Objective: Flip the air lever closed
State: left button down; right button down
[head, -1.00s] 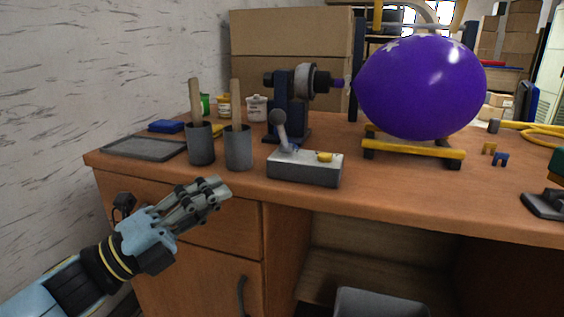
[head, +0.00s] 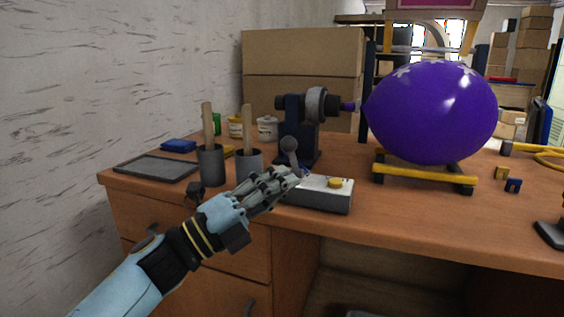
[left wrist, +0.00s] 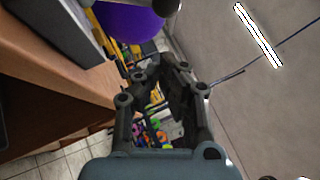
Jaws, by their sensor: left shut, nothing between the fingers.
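The air lever (head: 289,144) is a grey stick with a round knob, tilted up and to the left on its grey control box (head: 322,199). The box has a yellow button (head: 335,183) on top. My left gripper (head: 294,177) is shut and empty at the box's left end, its tips just below the lever knob in the head view. The fingers hide the lever's lower part and the box's left end. I cannot tell whether they touch the lever. In the left wrist view, the box (left wrist: 70,30) shows at upper left. My right gripper is not in view.
Two dark cups with wooden sticks, a left cup (head: 211,165) and a right cup (head: 249,163), stand left of the box. Behind it is a dark blue nozzle machine (head: 296,128). A purple balloon (head: 430,112) rests on a yellow stand (head: 425,176) at right.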

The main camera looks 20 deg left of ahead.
aim_at(293, 158)
pick_arm(q)
jog(key=w, duration=0.1)
jog(key=w+r, duration=0.1)
jog(key=w, duration=0.1)
jog(key=shift+w+a+r, duration=0.1)
jog(key=shift+a+r, duration=0.1)
jog(key=shift+a, duration=0.15)
jog(key=shift+r, duration=0.1)
